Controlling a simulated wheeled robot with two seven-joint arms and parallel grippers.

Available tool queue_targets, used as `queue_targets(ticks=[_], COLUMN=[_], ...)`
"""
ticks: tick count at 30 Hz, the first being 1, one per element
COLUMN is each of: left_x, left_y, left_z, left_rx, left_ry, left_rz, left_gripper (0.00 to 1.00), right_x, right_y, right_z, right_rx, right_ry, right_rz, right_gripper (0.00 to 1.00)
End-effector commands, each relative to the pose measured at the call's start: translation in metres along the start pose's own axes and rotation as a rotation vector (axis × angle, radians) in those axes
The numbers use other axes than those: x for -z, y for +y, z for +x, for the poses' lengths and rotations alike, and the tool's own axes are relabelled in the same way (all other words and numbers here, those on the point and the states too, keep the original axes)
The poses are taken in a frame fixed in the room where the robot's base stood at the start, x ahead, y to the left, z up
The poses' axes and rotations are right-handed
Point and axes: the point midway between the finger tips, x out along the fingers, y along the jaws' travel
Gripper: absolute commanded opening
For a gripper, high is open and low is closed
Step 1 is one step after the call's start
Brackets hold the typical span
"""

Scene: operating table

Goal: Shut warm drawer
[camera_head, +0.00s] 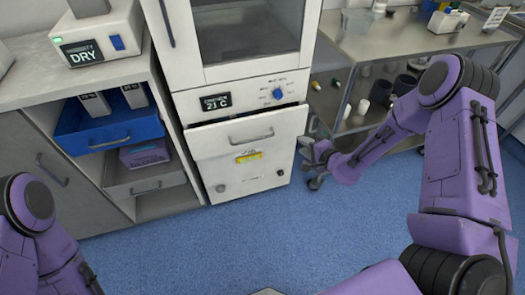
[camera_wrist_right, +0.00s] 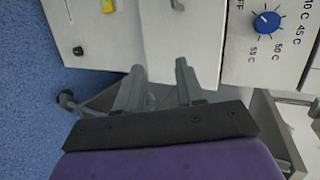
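The warm drawer (camera_head: 220,141) is the white front with a bar handle under the 21 °C display. It stands out a little from the cabinet, with a dark gap along its top edge. Its right end also shows in the right wrist view (camera_wrist_right: 183,45). My right gripper (camera_head: 312,152) is just right of the drawer's right edge. In the right wrist view its two fingers (camera_wrist_right: 158,82) are spread apart with nothing clearly held between them; contact with the drawer cannot be told. My left arm shows at the lower left, but its gripper is out of view.
The control panel with a blue knob (camera_head: 278,93) is above the drawer; a lower white panel with a yellow label (camera_head: 248,157) is below. A metal cart (camera_head: 352,122) stands close on the right. An open blue drawer (camera_head: 103,141) is at left. The blue floor in front is clear.

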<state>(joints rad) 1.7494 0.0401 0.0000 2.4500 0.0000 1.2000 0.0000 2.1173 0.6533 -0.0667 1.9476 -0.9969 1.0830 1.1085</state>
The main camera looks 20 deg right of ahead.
Motion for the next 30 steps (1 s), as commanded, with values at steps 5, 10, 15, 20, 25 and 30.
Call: queue_targets(ticks=[5,10,15,20,25,30], left_x=[-0.022,-0.018,-0.020,-0.022,-0.024,-0.025], left_y=[0.005,0.004,0.005,0.005,0.005,0.006], left_z=[0.053,0.045,0.048,0.054,0.059,0.060], left_rx=[0.000,-0.001,0.000,0.000,0.000,0.000], left_ry=[0.000,0.001,0.001,0.001,0.000,0.000], left_rz=[0.000,0.000,0.000,0.000,0.000,0.000], left_gripper=[0.79,0.79,0.79,0.79,0.79,0.79], right_x=[-0.041,-0.065,-0.076,-0.095,-0.113,-0.121], right_y=[0.014,-0.012,-0.015,-0.021,-0.029,-0.034], right_z=[0.043,0.033,0.044,0.074,0.103,0.117], right_rx=[0.191,0.241,0.234,0.233,0.234,0.234], right_ry=[-0.333,-0.537,-0.556,-0.556,-0.554,-0.552], right_rz=[-0.068,-0.060,-0.018,-0.020,-0.019,-0.020], right_gripper=[0.38,0.38,0.38,0.38,0.38,0.38])
